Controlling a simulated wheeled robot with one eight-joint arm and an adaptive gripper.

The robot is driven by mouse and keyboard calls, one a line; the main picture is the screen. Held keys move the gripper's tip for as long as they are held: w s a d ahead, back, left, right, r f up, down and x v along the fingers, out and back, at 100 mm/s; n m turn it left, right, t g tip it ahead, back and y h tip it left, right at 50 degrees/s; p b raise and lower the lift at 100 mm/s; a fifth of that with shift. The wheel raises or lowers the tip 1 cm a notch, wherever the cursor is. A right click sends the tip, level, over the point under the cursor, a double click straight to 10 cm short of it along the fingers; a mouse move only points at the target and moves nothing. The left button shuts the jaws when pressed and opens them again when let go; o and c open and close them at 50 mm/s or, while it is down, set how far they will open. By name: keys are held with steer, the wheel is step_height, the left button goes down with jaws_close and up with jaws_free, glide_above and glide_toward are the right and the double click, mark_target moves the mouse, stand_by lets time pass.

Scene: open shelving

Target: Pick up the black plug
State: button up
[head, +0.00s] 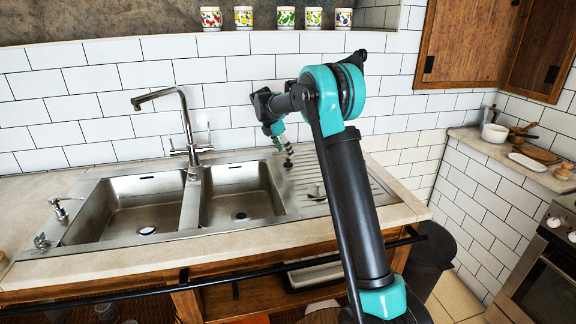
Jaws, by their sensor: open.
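My gripper (284,147) hangs fingers-down above the back of the steel sink unit, between the right basin and the ribbed drainboard. It is open, though its fingers are small in this view. A small dark object (288,163) shows just below the fingertips; it looks like the black plug, but it is too small to be sure. I cannot tell whether the fingers touch it or stand around it. My arm covers part of the drainboard.
The sink unit has a left basin (139,212) and a right basin (233,193), both empty apart from their drains. A tall tap (187,125) stands behind them. A tiled wall (100,95) rises close behind. Several patterned mugs (243,17) stand on a high ledge.

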mark_target(288, 159)
steer(key=shift+x, duration=2.7)
steer(key=shift+s, duration=0.15)
steer(key=shift+c, duration=0.4)
steer(key=c, duration=1.1)
steer(key=shift+r, duration=0.1)
